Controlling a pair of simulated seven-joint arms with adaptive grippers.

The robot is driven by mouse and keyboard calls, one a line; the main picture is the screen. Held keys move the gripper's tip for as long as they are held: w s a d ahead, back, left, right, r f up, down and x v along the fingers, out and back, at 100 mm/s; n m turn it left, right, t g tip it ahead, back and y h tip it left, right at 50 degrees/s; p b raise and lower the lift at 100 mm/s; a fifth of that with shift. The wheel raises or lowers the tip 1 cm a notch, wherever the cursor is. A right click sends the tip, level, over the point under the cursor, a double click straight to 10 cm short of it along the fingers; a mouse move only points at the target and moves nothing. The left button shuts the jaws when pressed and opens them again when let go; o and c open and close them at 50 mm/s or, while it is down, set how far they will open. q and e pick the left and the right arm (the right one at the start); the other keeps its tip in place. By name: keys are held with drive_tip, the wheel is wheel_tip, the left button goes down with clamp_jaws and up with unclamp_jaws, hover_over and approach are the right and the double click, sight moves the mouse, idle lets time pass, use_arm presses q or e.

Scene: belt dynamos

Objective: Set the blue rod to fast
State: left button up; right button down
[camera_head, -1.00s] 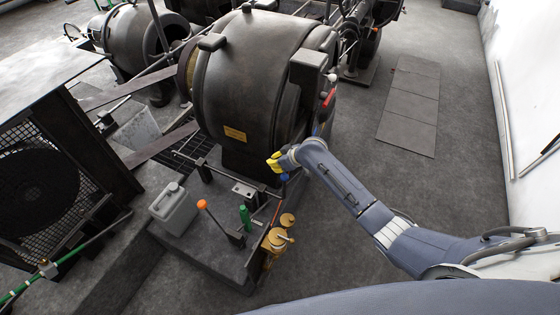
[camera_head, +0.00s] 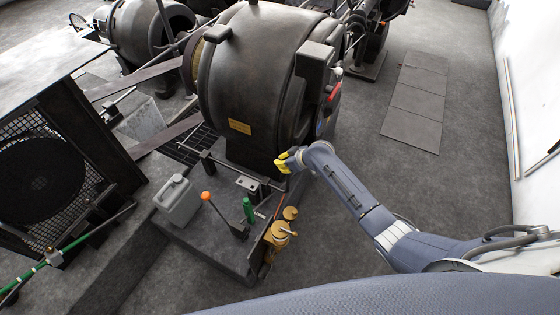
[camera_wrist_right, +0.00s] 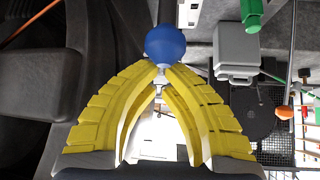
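The blue rod's round blue knob (camera_wrist_right: 165,43) shows in the right wrist view at the fingertips of my right gripper (camera_wrist_right: 162,68). A short bit of metal shaft shows just below the knob, between the yellow fingers. The fingers are drawn together in an arch and look shut on the rod at its knob. In the head view my right gripper (camera_head: 287,161) is at the lower right front of the big dark dynamo (camera_head: 255,75), and the knob is hidden there. I cannot read any fast or slow marking. My left gripper is not in view.
A red handle (camera_head: 334,92) is on the dynamo's right side. Open floor (camera_head: 375,170) lies to the right.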

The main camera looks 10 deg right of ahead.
drive_tip(key=shift+d, duration=0.1)
drive_tip(key=s+d, duration=0.4)
drive_tip(key=d, duration=0.1)
drive_tip(key=shift+s+d, duration=0.2)
drive_tip(key=shift+s, duration=0.2)
drive_tip(key=shift+f, duration=0.15)
drive_tip(key=w+a, duration=0.1)
drive_tip(key=w+a+r, duration=0.1)
drive_tip(key=w, duration=0.1)
drive_tip(key=shift+w+a+r, duration=0.15)
drive_tip(key=shift+a, duration=0.1)
drive_tip(key=v, duration=1)
drive_tip(key=shift+a, duration=0.1)
